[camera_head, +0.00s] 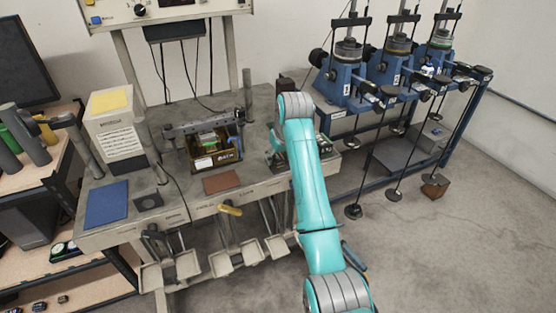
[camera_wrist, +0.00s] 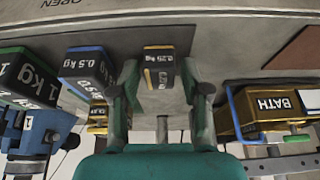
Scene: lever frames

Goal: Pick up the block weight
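A small dark block weight with a yellow edge (camera_wrist: 158,78), its label reading about 0.25 kg, stands between the fingers of my gripper (camera_wrist: 160,85) in the wrist view. The fingers are apart, one on each side of the block, with narrow gaps that look open. Whether either finger touches it is hard to tell. In the head view my gripper (camera_head: 277,152) is low over the right part of the bench, and my own arm hides most of it and the block.
In the wrist view, blocks marked 1 kg (camera_wrist: 30,78) and 0.5 kg (camera_wrist: 88,66) stand left of my gripper, with a yellow-edged block (camera_wrist: 97,117) close to the left finger. A yellow box marked BATH (camera_wrist: 268,106) stands right. Blue lever machines (camera_head: 352,75) stand right of the bench.

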